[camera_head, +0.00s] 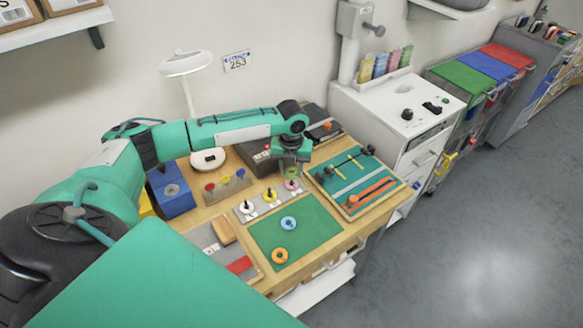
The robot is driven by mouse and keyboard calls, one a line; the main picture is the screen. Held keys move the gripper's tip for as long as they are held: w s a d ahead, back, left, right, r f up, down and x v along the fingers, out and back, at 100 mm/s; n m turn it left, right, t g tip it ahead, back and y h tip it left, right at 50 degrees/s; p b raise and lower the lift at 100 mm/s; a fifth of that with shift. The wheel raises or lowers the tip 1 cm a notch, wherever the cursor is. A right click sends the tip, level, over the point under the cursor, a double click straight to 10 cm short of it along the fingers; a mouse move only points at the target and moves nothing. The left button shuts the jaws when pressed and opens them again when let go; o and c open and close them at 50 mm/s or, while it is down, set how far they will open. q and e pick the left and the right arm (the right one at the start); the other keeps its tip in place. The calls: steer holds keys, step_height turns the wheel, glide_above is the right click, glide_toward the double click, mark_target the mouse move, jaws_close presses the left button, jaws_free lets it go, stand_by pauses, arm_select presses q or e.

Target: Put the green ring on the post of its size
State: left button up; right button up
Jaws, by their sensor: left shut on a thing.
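My left gripper (291,170) points down over the far right end of a grey post board (258,209). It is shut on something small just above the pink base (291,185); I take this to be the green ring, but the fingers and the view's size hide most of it. The board carries dark posts on a white base (246,207), a yellow base (270,195) and the pink one. I cannot tell whether the held thing is around the pink base's post or above it. My right gripper is not in view.
A blue ring (288,223) and an orange ring (280,255) lie on the green mat (312,237) in front of the board. A tool tray (340,172) lies to the right, a blue box (172,197) to the left. A lamp (187,65) stands behind my left arm.

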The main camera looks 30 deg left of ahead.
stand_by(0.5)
arm_select(q)
steer(key=shift+f+p, duration=0.1)
steer(key=shift+p, duration=0.65)
stand_by(0.3)
steer(key=shift+f, duration=0.25)
stand_by(0.6)
steer(key=shift+f, duration=0.5)
stand_by(0.4)
steer(key=o, duration=1.4)
steer(key=shift+r, duration=0.1)
